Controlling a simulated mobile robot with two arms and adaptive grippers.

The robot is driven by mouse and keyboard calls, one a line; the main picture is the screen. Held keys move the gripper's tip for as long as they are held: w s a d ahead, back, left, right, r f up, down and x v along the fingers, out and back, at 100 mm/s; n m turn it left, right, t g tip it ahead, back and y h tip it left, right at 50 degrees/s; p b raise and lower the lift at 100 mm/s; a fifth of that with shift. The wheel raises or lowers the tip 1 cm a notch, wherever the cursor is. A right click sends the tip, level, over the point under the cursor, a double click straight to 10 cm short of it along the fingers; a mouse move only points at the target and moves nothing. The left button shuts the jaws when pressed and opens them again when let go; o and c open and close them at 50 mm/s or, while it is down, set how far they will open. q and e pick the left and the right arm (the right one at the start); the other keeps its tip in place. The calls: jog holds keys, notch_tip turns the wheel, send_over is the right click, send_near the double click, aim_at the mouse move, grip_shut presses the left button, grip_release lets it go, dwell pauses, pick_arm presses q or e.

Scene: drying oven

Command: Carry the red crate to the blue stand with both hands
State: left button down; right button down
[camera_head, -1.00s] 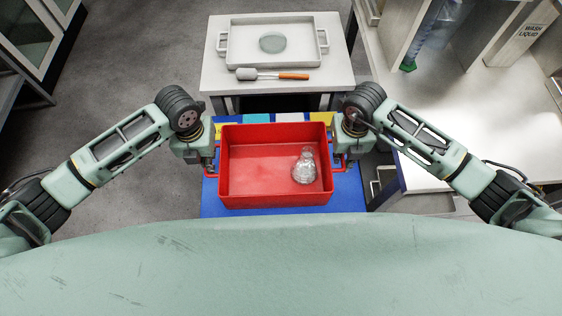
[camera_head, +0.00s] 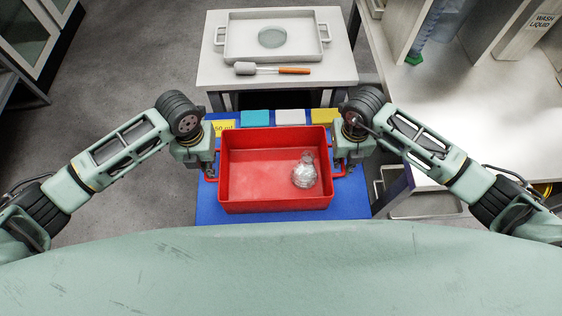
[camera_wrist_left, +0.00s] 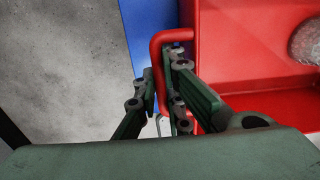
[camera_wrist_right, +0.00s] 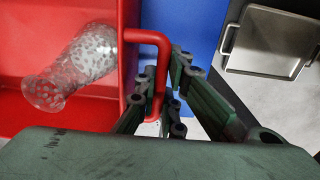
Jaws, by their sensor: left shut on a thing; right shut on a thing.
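The red crate (camera_head: 275,203) is level over the blue stand (camera_head: 208,208) in the head view. A clear glass flask (camera_head: 304,172) is in its right part, and it also shows in the right wrist view (camera_wrist_right: 75,68). My left gripper (camera_head: 211,170) is shut on the crate's left handle (camera_wrist_left: 156,66). My right gripper (camera_head: 340,168) is shut on the right handle (camera_wrist_right: 160,58). The crate hides the middle of the stand. I cannot tell whether the crate's bottom touches the stand.
Yellow, teal and white labels line the stand's far edge. Behind it, a white table (camera_head: 214,80) holds a tray (camera_head: 240,54) with a glass dish (camera_head: 272,37), and a brush (camera_head: 275,69). A white bench (camera_head: 462,110) is on the right. Grey floor is clear on the left.

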pick_arm(q)
jog(key=c, duration=2.2)
grip_release()
pick_arm(e)
jog(key=c, duration=2.2)
grip_release()
jog(key=shift+d, duration=0.1)
pick_arm(q)
jog(key=o, duration=0.3)
pick_arm(e)
jog(key=o, duration=0.3)
pick_arm(q)
jog(key=shift+o, duration=0.2)
jog(key=shift+r+p, duration=0.1)
jog(key=shift+p, duration=0.2)
pick_arm(e)
jog(key=shift+o, duration=0.2)
jog(key=shift+r, duration=0.1)
